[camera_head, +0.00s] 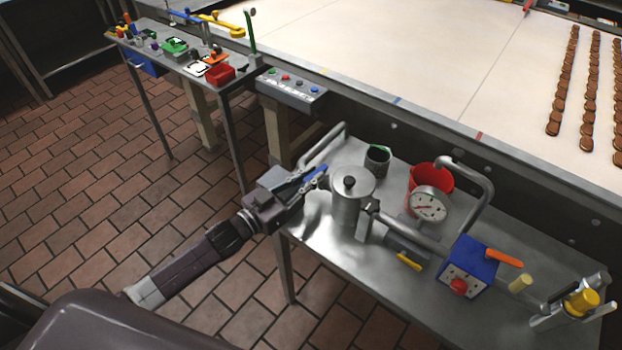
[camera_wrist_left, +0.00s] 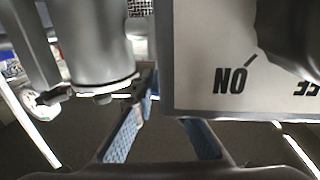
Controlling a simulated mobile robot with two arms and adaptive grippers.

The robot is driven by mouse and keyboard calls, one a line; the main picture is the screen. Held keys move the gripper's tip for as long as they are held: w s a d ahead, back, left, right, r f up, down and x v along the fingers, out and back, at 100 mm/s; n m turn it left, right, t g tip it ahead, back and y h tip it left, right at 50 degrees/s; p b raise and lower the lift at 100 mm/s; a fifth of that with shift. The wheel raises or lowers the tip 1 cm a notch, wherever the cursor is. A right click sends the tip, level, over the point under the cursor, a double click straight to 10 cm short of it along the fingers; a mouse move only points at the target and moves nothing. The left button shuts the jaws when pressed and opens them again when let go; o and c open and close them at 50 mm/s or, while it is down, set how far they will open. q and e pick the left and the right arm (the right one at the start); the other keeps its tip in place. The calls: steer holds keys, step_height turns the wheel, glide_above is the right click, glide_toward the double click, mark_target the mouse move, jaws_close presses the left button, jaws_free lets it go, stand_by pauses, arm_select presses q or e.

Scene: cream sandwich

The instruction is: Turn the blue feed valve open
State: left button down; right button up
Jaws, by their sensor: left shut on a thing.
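My left gripper (camera_head: 312,177) reaches in from the left beside the metal hopper (camera_head: 346,208). A narrow blue piece (camera_head: 317,171), which looks like the feed valve's handle, lies at its fingertips. The gripper is shut on it, though the fingers partly hide it. In the left wrist view, the gripper's fingers (camera_wrist_left: 165,125) show blue ribbed pads with a gap between them; the held part is hard to make out. A grey cylinder (camera_wrist_left: 98,45) stands close above the left finger. My right gripper is not in view.
A bent pipe (camera_head: 322,146) rises behind the gripper. A white sign (camera_wrist_left: 215,65) is close by in the wrist view.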

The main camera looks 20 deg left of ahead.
arm_select(q)
steer(key=shift+w+a+m+g+h+b, duration=0.25)
steer(key=shift+m+g+h+b, duration=0.3)
steer(key=shift+h, duration=0.25)
steer(key=shift+r, duration=0.1)
steer(key=c, duration=1.9)
jaws_free()
steer(key=shift+s, duration=0.1)
steer(key=shift+c, duration=0.2)
steer(key=v, duration=1.2)
